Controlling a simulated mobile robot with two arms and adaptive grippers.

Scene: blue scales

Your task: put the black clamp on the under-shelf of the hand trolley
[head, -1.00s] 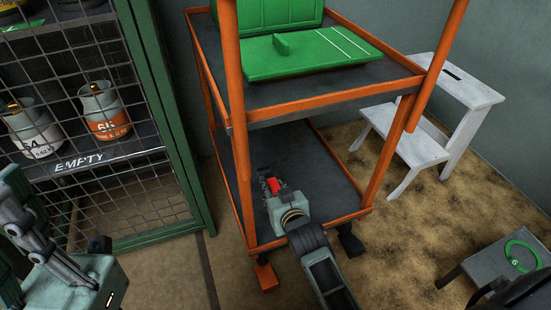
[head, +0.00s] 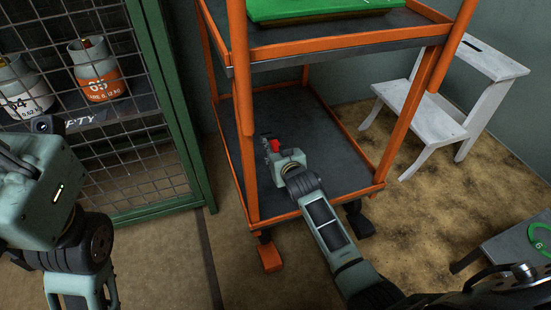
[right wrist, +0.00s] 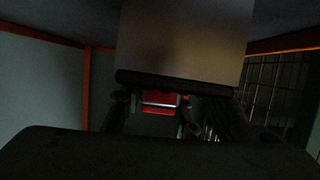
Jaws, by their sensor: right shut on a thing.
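The hand trolley has orange posts (head: 400,130) and a dark under-shelf (head: 325,130) with an orange rim. My right gripper (head: 271,147) reaches in over the under-shelf from the front, between the posts. It is shut on the clamp, whose red part (head: 275,145) shows at the fingertips; its black parts are hard to make out. In the right wrist view the red part (right wrist: 158,103) sits between the dark fingers. Whether the clamp touches the shelf cannot be told.
The trolley's top shelf (head: 350,45) with a green case (head: 320,8) is above my right gripper. A green mesh cage (head: 185,120) with gas cylinders (head: 95,70) stands left. A white step stool (head: 440,100) is right. Bare under-shelf lies right of the gripper.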

